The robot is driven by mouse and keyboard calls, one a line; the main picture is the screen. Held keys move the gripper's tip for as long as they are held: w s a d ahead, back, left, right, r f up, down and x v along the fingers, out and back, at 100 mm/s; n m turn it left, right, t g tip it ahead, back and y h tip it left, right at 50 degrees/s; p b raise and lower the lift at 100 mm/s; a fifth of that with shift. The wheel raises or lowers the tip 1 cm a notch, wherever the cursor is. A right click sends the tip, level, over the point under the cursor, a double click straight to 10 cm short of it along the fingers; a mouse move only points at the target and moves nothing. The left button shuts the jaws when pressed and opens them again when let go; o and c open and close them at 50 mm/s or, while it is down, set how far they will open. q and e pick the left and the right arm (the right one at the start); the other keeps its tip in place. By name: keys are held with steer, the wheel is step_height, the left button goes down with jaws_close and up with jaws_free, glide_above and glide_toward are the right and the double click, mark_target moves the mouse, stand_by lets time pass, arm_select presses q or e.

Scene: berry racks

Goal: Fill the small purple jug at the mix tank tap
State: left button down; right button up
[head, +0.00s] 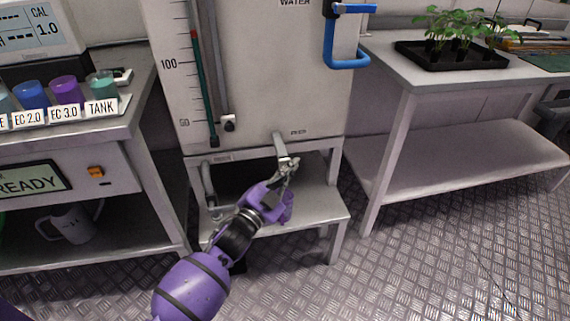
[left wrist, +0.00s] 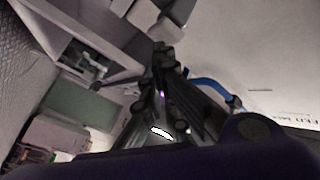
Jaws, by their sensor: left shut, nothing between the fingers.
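The mix tank (head: 270,95) is a large pale box with a level scale, standing on a grey stand. Its tap (head: 283,150) sticks out low on the front. My left gripper (head: 291,168) is shut and empty, its fingertips close at the tap; I cannot tell whether they touch it. In the left wrist view, the dark fingers (left wrist: 162,62) lie together. My right gripper is out of view.
The stand's low step (head: 325,213) is otherwise mostly clear. A bench with coloured cups (head: 67,92) stands at left, a white jug (head: 70,224) on its lower shelf. A plant tray (head: 450,57) is on the right bench.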

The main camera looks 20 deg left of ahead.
arm_select(q)
steer(key=shift+w+a, duration=0.35)
steer(key=shift+w, duration=0.1)
stand_by(0.9)
steer(key=shift+s, duration=0.1)
stand_by(0.4)
steer(key=shift+s+d+p, duration=0.4)
steer(key=shift+s+d, duration=0.15)
steer(key=shift+s, duration=0.2)
steer(key=s+d+p, duration=0.1)
steer(key=s, duration=0.1)
steer(key=s+d+p, duration=0.1)
steer(key=s+d, duration=0.1)
steer(key=shift+s, duration=0.1)
steer(key=shift+a, duration=0.1)
stand_by(0.4)
